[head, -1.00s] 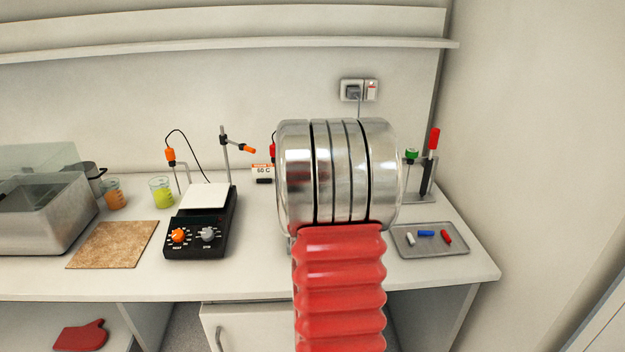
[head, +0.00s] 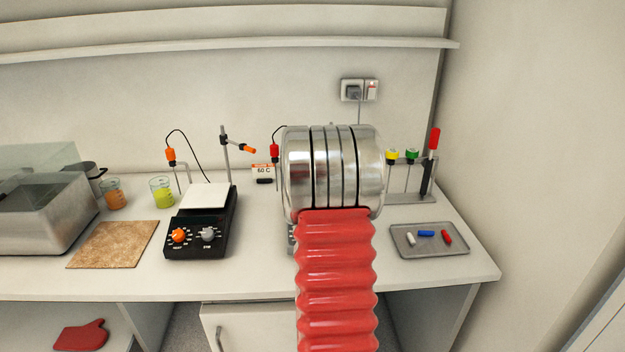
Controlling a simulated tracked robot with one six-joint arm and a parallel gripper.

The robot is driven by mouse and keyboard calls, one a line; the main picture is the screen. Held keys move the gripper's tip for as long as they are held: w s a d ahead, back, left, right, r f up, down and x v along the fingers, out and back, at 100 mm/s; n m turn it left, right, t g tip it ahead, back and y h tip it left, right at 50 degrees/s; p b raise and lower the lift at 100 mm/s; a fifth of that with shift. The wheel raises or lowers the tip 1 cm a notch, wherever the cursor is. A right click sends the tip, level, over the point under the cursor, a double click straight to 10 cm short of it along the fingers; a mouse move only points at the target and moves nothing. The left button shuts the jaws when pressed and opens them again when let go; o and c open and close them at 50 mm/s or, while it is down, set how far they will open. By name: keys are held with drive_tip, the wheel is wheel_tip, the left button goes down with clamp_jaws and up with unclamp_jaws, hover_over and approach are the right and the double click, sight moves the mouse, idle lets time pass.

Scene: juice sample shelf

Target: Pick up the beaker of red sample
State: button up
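No beaker of red sample shows in the head view. My own arm, a silver cylinder and a red ribbed sleeve, covers the middle right of the bench and hides what is behind it. My gripper does not show; I cannot see its fingers. Two other beakers stand at the back left of the bench: one with orange liquid (head: 113,194) and one with yellow-green liquid (head: 162,193).
A black hotplate (head: 200,238) with a white top stands right of a brown mat (head: 112,245). A steel bath (head: 42,222) is at far left. A grey tray (head: 430,248) holds small stir bars. A rack (head: 409,198) with yellow and green caps stands behind the tray.

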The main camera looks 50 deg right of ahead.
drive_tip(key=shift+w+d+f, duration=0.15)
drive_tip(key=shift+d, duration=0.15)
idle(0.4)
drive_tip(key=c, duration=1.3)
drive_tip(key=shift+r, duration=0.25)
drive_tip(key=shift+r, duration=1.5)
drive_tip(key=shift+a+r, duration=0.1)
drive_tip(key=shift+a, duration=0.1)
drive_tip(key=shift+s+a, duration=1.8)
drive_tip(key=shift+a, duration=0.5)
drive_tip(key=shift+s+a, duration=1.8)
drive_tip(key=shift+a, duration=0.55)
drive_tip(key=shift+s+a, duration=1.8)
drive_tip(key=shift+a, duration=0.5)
